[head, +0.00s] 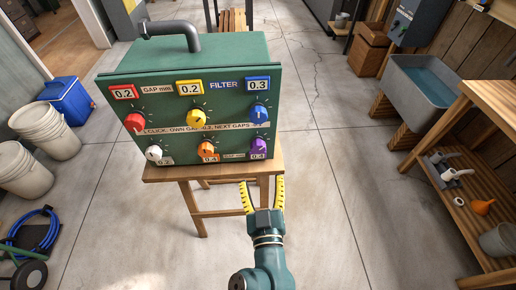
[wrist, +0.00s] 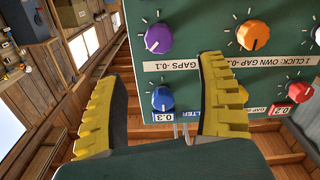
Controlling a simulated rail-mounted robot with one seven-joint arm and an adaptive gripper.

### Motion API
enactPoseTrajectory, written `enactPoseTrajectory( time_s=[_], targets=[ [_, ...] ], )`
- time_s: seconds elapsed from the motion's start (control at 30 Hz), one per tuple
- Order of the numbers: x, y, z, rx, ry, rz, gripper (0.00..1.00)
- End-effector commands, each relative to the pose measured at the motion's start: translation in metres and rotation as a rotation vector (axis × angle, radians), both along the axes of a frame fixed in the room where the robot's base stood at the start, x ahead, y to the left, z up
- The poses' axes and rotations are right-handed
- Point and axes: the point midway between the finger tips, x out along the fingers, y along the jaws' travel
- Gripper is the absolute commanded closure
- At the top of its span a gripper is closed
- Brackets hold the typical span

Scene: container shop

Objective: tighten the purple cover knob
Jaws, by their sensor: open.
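The purple knob (head: 258,146) is at the lower right of the green filter box's (head: 200,63) front panel. In the wrist view, where the panel appears upside down, the purple knob (wrist: 158,38) is at upper middle, with a white pointer line. My gripper (head: 264,182), with yellow ribbed fingers, is open and empty, below the purple knob in the head picture. In the wrist view, my gripper's fingertips (wrist: 160,70) are spread wide, and the purple knob shows above the gap, apart from both fingers. I cannot tell the depth between them.
The blue knob (head: 258,114) and the orange knob (head: 206,149) neighbour the purple one. Red (head: 134,122), yellow (head: 196,117) and white (head: 153,153) knobs share the panel. The box stands on a wooden table (head: 205,173). A wooden shelf (head: 460,180) is at right; floor between is clear.

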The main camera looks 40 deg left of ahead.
Motion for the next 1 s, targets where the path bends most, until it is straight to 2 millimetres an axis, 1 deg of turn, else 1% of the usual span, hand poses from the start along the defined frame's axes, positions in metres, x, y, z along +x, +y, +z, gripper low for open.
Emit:
enactPoseTrajectory(
  time_s=[0.03, 0.3, 0.4, 0.5, 0.63, 0.87, 0.9, 0.97, 1.0],
  targets=[
    [0.008, 0.012, 0.001, 0.000, -0.004, 0.006, 0.27],
    [0.050, 0.061, 0.000, 0.001, -0.003, 0.003, 0.27],
    [0.063, 0.076, 0.001, 0.000, -0.003, 0.001, 0.27],
    [0.073, 0.086, 0.000, -0.001, -0.002, 0.001, 0.27],
    [0.078, 0.092, 0.000, 0.000, -0.002, -0.001, 0.27],
    [0.078, 0.092, 0.000, 0.000, -0.001, -0.001, 0.27],
    [0.078, 0.092, 0.000, 0.000, -0.001, -0.001, 0.30],
    [0.078, 0.092, 0.000, 0.000, -0.001, -0.001, 0.42],
    [0.078, 0.092, 0.000, 0.000, -0.001, -0.001, 0.50]
  ],
)
